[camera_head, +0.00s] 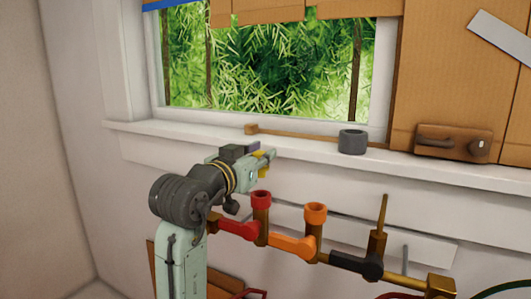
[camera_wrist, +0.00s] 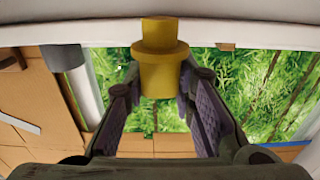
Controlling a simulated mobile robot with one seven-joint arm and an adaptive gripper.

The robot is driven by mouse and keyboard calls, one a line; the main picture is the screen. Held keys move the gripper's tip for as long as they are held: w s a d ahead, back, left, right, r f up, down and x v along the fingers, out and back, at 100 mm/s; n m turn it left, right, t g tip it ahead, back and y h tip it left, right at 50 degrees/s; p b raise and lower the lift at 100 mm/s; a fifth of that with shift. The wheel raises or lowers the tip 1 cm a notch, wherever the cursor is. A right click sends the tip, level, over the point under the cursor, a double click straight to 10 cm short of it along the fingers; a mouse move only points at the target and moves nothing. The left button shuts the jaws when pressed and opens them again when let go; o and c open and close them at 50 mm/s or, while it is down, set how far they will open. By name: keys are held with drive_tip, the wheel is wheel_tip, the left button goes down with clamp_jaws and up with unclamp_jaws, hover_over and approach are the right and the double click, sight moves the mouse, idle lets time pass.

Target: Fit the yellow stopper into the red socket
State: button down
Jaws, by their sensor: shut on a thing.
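The yellow stopper (camera_wrist: 160,68) is a flanged cylinder in the wrist view. It sits between the fingertips of my gripper (camera_wrist: 160,82), which is shut on it. In the head view my gripper (camera_head: 263,164) is above the pipes, close to the wall below the window sill, and only small bits of yellow show at its fingers. The red socket (camera_head: 261,199) is an upright ring on top of a brass pipe, just below my gripper and apart from it. The socket does not show clearly in the wrist view.
An orange socket (camera_head: 316,212) stands to the right of the red one. A red valve handle (camera_head: 237,227), an orange handle (camera_head: 293,245) and a black handle (camera_head: 357,264) lie along the pipe. A dark grey ring (camera_head: 352,142) rests on the window sill (camera_head: 200,138).

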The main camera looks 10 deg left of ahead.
sight(261, 176)
drive_tip(key=shift+f+b, duration=1.85)
drive_tip(key=shift+f, duration=0.65)
drive_tip(key=shift+f, duration=0.65)
drive_tip(key=c, duration=1.6)
unclamp_jaws()
drive_tip(key=shift+c, duration=0.2)
drive_tip(key=v, duration=1.1)
drive_tip(key=shift+r, duration=0.1)
